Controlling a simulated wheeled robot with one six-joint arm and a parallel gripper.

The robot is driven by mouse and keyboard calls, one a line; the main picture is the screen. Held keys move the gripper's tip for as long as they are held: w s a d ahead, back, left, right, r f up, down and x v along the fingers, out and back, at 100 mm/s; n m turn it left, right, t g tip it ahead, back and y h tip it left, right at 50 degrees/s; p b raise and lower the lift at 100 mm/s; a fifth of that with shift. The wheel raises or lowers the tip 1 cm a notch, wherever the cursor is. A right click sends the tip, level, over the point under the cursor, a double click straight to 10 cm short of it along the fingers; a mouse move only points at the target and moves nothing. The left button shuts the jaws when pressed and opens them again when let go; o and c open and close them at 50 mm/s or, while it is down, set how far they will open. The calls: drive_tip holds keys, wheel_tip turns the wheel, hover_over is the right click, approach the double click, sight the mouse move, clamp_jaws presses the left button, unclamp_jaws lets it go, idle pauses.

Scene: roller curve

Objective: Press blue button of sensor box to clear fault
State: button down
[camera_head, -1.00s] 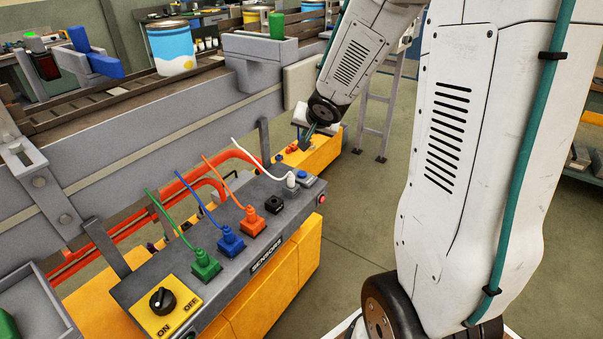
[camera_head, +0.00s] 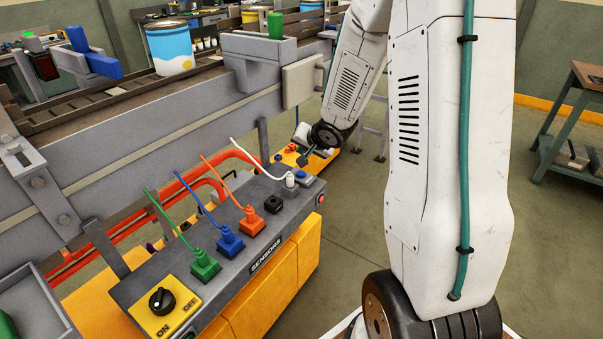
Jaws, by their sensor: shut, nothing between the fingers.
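The grey sensor box (camera_head: 228,262), labelled SENSORS, runs along the front of the conveyor. Its blue button (camera_head: 302,175) is on the top face at the far right end, beside the white plug (camera_head: 290,181). My gripper (camera_head: 303,160) is small and dark, partly hidden by the arm's end. It is shut and empty, pointing down to the left, just above the blue button in the picture. I cannot tell whether it touches the button.
Green (camera_head: 205,264), blue (camera_head: 230,240) and orange (camera_head: 251,223) plugs with cables stand along the box top. A black ON/OFF knob (camera_head: 161,300) is at the near end, and a red button (camera_head: 321,199) on the far end. The conveyor (camera_head: 150,140) rises behind. Floor is clear right of the box.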

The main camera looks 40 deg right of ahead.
sight(303, 175)
drive_tip(key=shift+f, duration=2.75)
drive_tip(key=shift+f, duration=0.4)
drive_tip(key=shift+f, duration=0.45)
idle(0.3)
drive_tip(key=shift+r, duration=0.9)
drive_tip(key=shift+r, duration=2.5)
